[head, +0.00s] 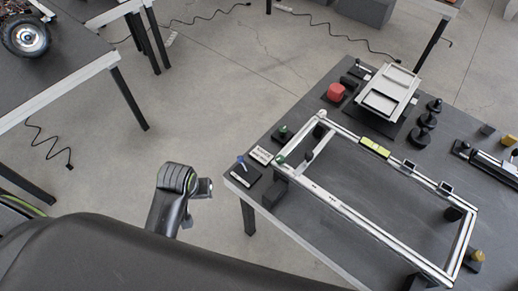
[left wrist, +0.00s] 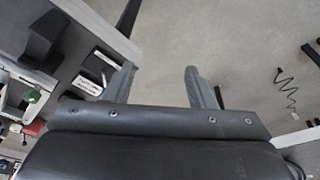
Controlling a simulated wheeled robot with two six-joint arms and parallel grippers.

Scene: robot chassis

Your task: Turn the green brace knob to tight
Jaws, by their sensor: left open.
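A white rectangular frame (head: 345,207) lies on the dark table at the right of the head view. A small green knob (head: 281,158) sits at its near-left corner, beside a short brace (head: 318,146). Another small green-topped piece (head: 283,131) stands on a dark block just behind. My left gripper (head: 204,188) hangs over the floor, left of the table edge and apart from the knob. In the left wrist view its two fingers (left wrist: 160,82) are spread and empty. A small green patch (left wrist: 29,96) shows at the left there; I cannot tell which piece it is. My right gripper is not in view.
A blue-handled tool (head: 241,162) on a dark block and a white label (head: 262,156) are near the table's left corner. A red block (head: 336,92) and light trays (head: 388,90) stand farther back. Open floor (head: 200,120) separates the tables.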

